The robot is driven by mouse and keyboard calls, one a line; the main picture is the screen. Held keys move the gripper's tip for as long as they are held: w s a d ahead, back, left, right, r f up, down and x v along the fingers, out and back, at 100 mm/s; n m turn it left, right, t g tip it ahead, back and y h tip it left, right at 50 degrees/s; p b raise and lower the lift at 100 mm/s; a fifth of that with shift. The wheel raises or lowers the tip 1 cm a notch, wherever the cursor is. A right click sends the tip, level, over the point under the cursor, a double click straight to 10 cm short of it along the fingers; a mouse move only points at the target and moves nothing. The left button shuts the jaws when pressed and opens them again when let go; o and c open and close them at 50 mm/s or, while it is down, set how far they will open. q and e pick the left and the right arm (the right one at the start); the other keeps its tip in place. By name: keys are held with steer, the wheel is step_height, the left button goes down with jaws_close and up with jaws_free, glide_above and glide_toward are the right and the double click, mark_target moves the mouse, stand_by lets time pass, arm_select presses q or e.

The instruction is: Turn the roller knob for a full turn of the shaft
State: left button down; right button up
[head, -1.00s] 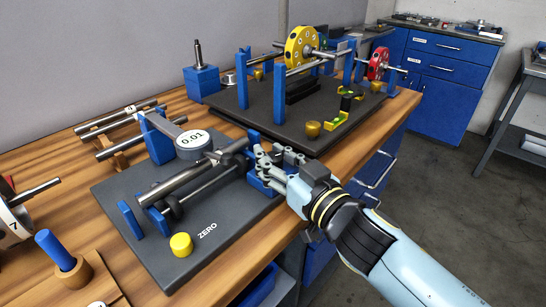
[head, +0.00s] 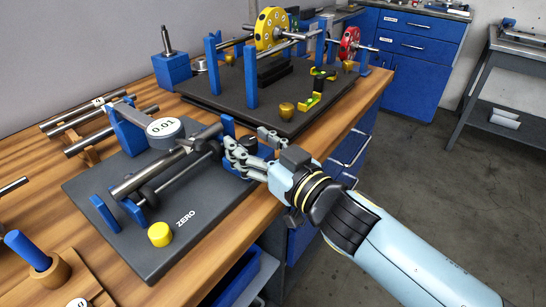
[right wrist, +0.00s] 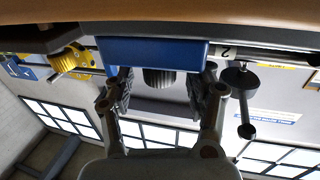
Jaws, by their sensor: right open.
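A steel shaft (head: 148,176) lies on the rollers of the dark grey fixture plate (head: 125,225), under a dial gauge marked 0.01 (head: 165,128). My right gripper (head: 254,146) is open at the far right end of this fixture. The dark roller knob (head: 251,143) shows between its fingers, partly hidden by them. In the right wrist view the ribbed knob (right wrist: 160,78) sits between the two open fingers (right wrist: 158,92), below a blue block (right wrist: 152,52), with gaps on both sides. My left gripper is out of view.
A yellow ZERO button (head: 160,233) is on the plate's near corner. Behind stands a second dark base (head: 225,97) with blue posts and a yellow disc (head: 271,28). Spare bars (head: 85,118) lie at left. The bench's right edge runs below my right arm.

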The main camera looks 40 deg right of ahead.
steer(key=s+d, duration=0.1)
steer(key=s, duration=1)
steer(key=shift+w+d, duration=0.1)
steer(key=shift+w, duration=0.05)
